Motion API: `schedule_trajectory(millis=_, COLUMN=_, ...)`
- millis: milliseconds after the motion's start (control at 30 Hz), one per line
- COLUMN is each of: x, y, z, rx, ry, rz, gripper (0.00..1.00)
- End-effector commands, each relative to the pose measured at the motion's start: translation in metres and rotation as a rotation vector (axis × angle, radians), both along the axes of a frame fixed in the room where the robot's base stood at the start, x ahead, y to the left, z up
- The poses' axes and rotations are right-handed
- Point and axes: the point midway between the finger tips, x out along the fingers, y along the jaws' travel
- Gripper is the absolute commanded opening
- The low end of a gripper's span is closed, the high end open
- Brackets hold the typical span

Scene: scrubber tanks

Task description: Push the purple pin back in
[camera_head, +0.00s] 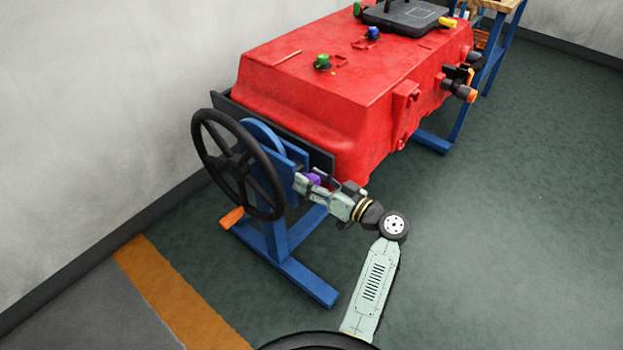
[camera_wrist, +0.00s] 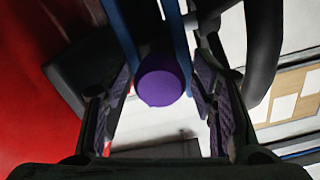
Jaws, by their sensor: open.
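The purple pin (camera_head: 313,179) shows as a small purple spot beside the blue stand, at the near end of the red tank. In the wrist view its round purple end (camera_wrist: 160,82) faces the camera, with blue bars behind it. My gripper (camera_wrist: 162,108) is open, with one patterned finger pad on each side of the purple end. I see gaps between the pads and the pin. In the head view my gripper (camera_head: 307,186) reaches in from the right and partly hides the pin. How far the pin sticks out cannot be told.
A black handwheel (camera_head: 238,163) stands left of my gripper on the blue stand (camera_head: 277,240). The red tank (camera_head: 340,85) rises close behind. An orange handle (camera_head: 231,218) sits low at the left. The green floor (camera_head: 500,240) at the right is clear.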

Motion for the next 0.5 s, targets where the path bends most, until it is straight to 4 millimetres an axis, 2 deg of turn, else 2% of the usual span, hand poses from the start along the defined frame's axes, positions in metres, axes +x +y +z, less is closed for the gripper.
schedule_trajectory(millis=167, x=-0.010, y=-0.016, z=0.000, rx=0.001, ry=0.000, rz=-0.004, gripper=0.52)
schedule_trajectory(millis=500, x=-0.052, y=-0.073, z=0.000, rx=0.001, ry=0.000, rz=-0.004, gripper=0.52)
